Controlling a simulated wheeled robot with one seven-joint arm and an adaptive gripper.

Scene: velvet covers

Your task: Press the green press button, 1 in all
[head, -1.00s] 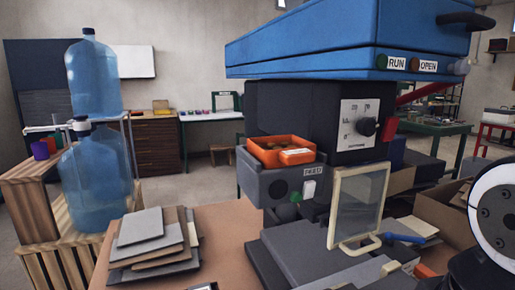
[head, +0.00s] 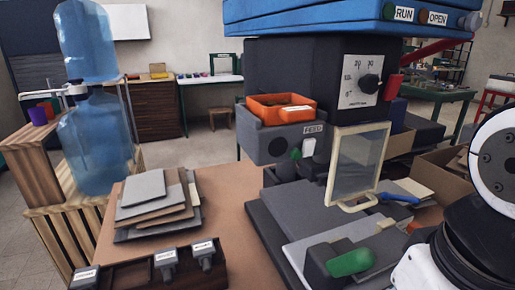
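A blue-topped machine (head: 300,18) fills the upper middle of the head view, over a dark body. Green parts show in several places: a round dark green button (head: 388,11) left of the RUN label, a small green button (head: 295,153) below the FEED label, and a larger rounded green pad (head: 350,262) on a dark block at the front. I cannot tell from labels which one is the press button. My arm shows at the right edge, white and black. My gripper is not in view, and nothing of mine touches the green parts.
A clear framed guard (head: 358,165) stands at the machine's front. A stack of grey and brown sheets (head: 155,205) lies on the brown table (head: 235,215). Switches (head: 165,258) sit at the front left. Blue water bottles (head: 95,140) stand left, and an open cardboard box (head: 445,165) right.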

